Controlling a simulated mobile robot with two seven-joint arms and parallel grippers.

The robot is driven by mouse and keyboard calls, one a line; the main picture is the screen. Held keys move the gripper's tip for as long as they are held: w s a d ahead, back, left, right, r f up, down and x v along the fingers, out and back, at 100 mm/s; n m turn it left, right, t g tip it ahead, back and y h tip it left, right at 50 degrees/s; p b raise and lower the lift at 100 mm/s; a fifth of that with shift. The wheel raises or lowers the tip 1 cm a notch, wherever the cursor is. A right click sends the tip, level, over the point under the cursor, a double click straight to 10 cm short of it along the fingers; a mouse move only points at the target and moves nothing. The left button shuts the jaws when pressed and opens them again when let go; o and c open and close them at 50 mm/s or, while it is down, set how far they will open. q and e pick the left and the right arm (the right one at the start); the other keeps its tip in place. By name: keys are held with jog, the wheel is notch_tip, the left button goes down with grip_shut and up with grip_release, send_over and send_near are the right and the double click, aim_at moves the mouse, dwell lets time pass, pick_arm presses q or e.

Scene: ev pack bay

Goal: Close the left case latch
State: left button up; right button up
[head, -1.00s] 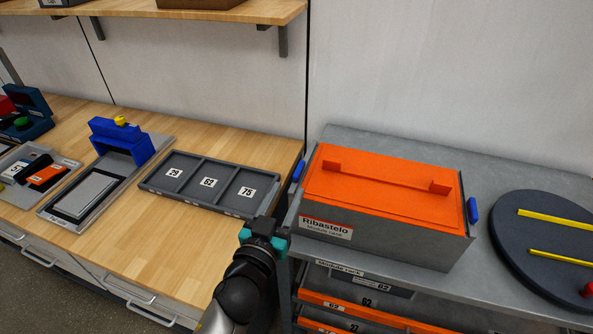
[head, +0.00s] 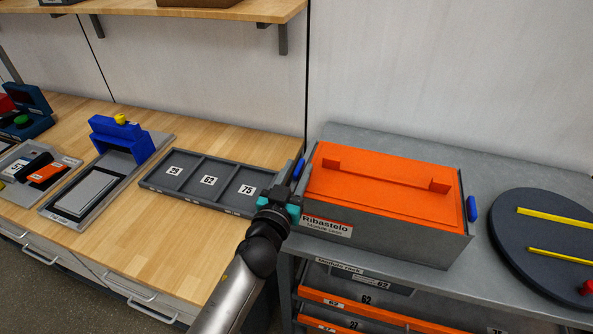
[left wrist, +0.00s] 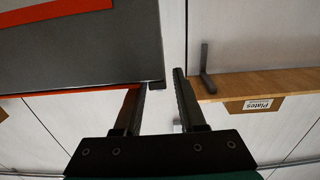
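The grey module case (head: 385,235) with its orange lid (head: 380,190) stands on the grey bench. The blue left case latch (head: 299,168) is at its left end, partly covered by my gripper. I cannot tell whether it is closed. The blue right latch (head: 472,208) is at the other end. My left gripper (head: 291,172) is beside the left latch, its fingers pointing toward the back wall. In the left wrist view its fingers (left wrist: 167,80) are parted with nothing between them, beside the case wall (left wrist: 80,50). The latch does not show there.
The divided grey tray (head: 210,183) lies on the wooden bench just left of my gripper. A dark round turntable (head: 550,240) with yellow bars is right of the case. Shelves (head: 180,14) hang on the wall.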

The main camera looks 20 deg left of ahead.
pick_arm(q)
grip_shut()
